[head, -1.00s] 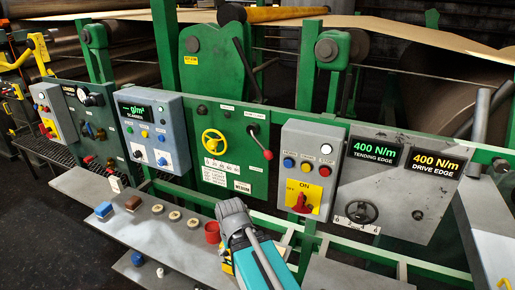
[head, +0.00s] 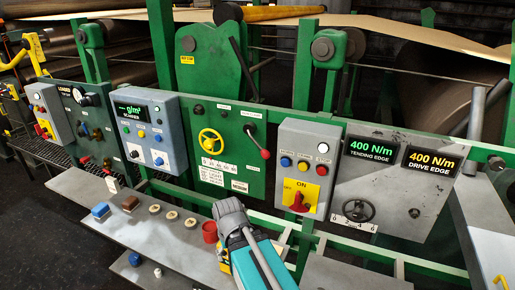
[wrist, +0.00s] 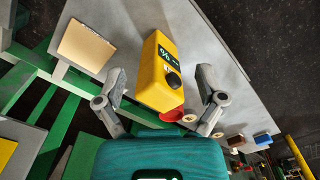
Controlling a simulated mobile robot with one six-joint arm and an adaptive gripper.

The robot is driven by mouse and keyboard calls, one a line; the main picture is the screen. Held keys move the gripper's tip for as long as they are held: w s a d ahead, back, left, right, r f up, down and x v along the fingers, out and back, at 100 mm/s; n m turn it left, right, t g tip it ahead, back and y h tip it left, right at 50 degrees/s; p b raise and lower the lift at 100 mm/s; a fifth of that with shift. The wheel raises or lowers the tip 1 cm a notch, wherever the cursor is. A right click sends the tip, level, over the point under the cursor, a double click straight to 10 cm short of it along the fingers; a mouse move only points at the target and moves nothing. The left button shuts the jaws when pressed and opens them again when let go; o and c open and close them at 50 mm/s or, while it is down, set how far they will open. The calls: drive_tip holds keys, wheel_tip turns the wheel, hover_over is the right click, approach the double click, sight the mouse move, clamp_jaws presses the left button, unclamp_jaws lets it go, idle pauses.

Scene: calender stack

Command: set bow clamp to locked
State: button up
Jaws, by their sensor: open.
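A lever with a red knob (head: 265,154) stands out from the green panel (head: 228,184), its arm slanting down to the right from a dark pivot. Small labels sit by it, too small to read, so I cannot tell for sure that it is the bow clamp or which setting it shows. A yellow handwheel (head: 210,141) is to its left. My gripper (wrist: 162,74) is open in the wrist view, its grey fingers apart on either side of a yellow handheld device (wrist: 156,62), seemingly not gripping it. In the head view my arm hides the fingers, below the panel.
Right of the lever are a switch box (head: 303,150) with a red rotary switch and a grey tension panel (head: 383,190). Green rails run below.

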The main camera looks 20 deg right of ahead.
drive_tip(key=w+d+r+m+h, duration=0.2)
drive_tip(key=w+d+h, duration=0.3)
drive_tip(key=w, duration=0.1)
drive_tip(key=m+h, duration=0.9)
drive_tip(key=h, duration=0.4)
approach(264, 153)
drive_tip(key=w+a+f, duration=0.1)
drive_tip(key=a, duration=0.2)
drive_tip(key=shift+a+p, duration=0.1)
drive_tip(key=shift+p, duration=0.25)
drive_tip(key=d, duration=1.4)
drive_tip(key=shift+a, duration=0.1)
clamp_jaws()
